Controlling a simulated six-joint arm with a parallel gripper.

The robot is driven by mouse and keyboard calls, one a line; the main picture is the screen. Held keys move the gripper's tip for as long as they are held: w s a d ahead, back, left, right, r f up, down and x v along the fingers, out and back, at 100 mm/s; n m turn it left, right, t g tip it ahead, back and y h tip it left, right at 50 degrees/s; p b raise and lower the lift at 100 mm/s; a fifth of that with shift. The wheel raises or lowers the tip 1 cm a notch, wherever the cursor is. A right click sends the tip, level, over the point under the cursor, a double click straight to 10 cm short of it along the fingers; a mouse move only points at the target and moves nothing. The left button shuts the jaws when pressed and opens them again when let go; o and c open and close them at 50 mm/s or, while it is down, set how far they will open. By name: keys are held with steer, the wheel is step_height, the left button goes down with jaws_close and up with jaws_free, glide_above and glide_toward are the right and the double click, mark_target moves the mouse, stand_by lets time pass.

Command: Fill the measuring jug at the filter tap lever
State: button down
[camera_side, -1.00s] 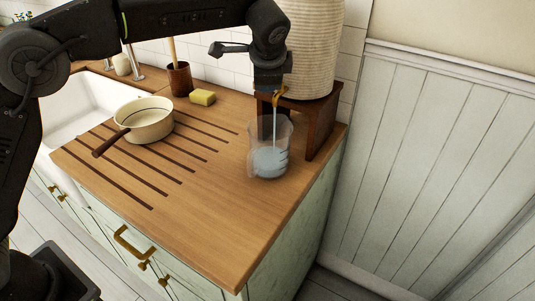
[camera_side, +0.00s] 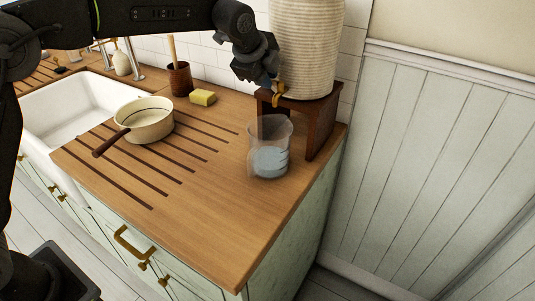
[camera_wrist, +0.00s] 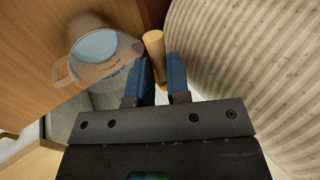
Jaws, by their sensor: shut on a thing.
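The clear measuring jug (camera_side: 270,135) stands upright on the wooden counter, below the tap and in front of the dark stand, with bluish water in its lower half. In the wrist view the jug (camera_wrist: 110,70) is at upper left, with its handle toward the left. The brass filter tap (camera_side: 279,95) is low on the front of the ribbed cream filter (camera_side: 308,45); no water stream shows below it. My gripper (camera_side: 268,84) is at the tap, above the jug. In the wrist view its blue fingers (camera_wrist: 162,78) are shut on the brass tap lever (camera_wrist: 154,46).
The dark wooden stand (camera_side: 320,125) holds the filter close beside my gripper. A cream saucepan (camera_side: 148,124), yellow sponge (camera_side: 203,97) and brown utensil pot (camera_side: 180,80) are to the left. The counter front (camera_side: 215,215) is clear.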

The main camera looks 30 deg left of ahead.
steer(key=c, duration=1)
jaws_free()
steer(key=shift+r, duration=0.1)
steer(key=v, duration=1.2)
steer(key=s+a+r+n, duration=0.2)
steer(key=s+a+n, duration=0.2)
steer(key=s, duration=0.3)
steer(key=s+a+f+n, duration=0.2)
steer(key=s+f+n, duration=0.2)
steer(key=s, duration=0.3)
steer(key=s+a+f+n, duration=0.2)
steer(key=s+f+n, duration=0.3)
steer(key=s, duration=0.3)
steer(key=s+a+f+n+g, duration=0.1)
steer(key=s+f+n, duration=0.3)
steer(key=s, duration=0.4)
steer(key=shift+s+a+f+n, duration=0.25)
steer(key=shift+a+n, duration=0.35)
steer(key=shift+a, duration=0.05)
